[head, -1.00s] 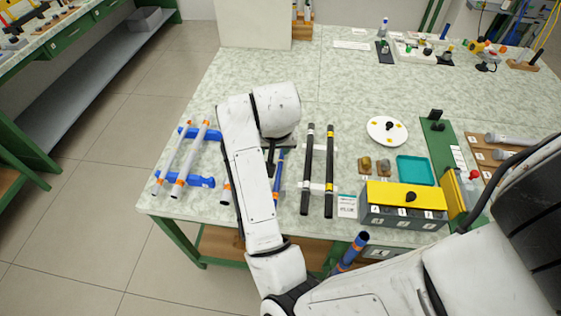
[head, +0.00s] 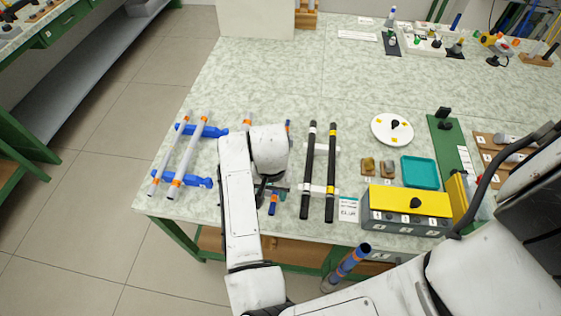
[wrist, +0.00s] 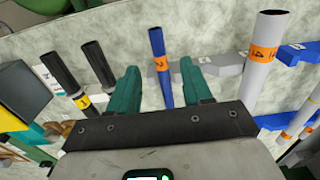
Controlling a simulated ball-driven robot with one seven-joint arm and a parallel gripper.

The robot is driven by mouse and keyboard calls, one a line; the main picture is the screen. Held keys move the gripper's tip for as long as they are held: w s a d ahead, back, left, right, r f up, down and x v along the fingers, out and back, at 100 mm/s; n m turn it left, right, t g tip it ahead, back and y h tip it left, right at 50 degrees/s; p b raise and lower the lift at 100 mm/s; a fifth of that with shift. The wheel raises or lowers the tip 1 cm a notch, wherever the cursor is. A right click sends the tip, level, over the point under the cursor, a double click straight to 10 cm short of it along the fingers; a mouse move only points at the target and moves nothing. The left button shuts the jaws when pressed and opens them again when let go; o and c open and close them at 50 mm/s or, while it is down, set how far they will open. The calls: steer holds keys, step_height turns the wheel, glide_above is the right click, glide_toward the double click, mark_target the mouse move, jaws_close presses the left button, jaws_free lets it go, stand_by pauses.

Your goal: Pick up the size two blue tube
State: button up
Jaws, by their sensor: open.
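A slim blue tube (wrist: 157,45) with an orange band shows in the wrist view, between my two green fingers. I cannot read its size mark surely. In the head view my forearm hides most of it; its near end (head: 273,207) shows below my gripper. My gripper (wrist: 160,72) is open, one finger on each side of the tube in the picture; I cannot tell whether either touches it. A thicker white tube (wrist: 260,55) with an orange band lies to its right in the wrist view. Another blue tube (head: 346,266) with orange bands is in front of the table edge.
Two black tubes (head: 307,172) lie right of my gripper on white supports. Two white tubes (head: 189,160) lie at left on blue supports. A grey box with a yellow lid (head: 410,200) and a teal tray (head: 420,172) are farther right. The table's back middle is clear.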

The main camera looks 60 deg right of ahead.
mark_target(273, 200)
steer(key=shift+w+d+f+p, duration=0.15)
steer(key=shift+f+p, duration=0.1)
steer(key=shift+f, duration=0.95)
steer(key=shift+s+d+f+p, duration=0.1)
steer(key=shift+f+p, duration=0.1)
steer(key=shift+f, duration=0.95)
steer(key=shift+c, duration=0.3)
steer(key=c, duration=0.8)
steer(key=shift+r, duration=0.1)
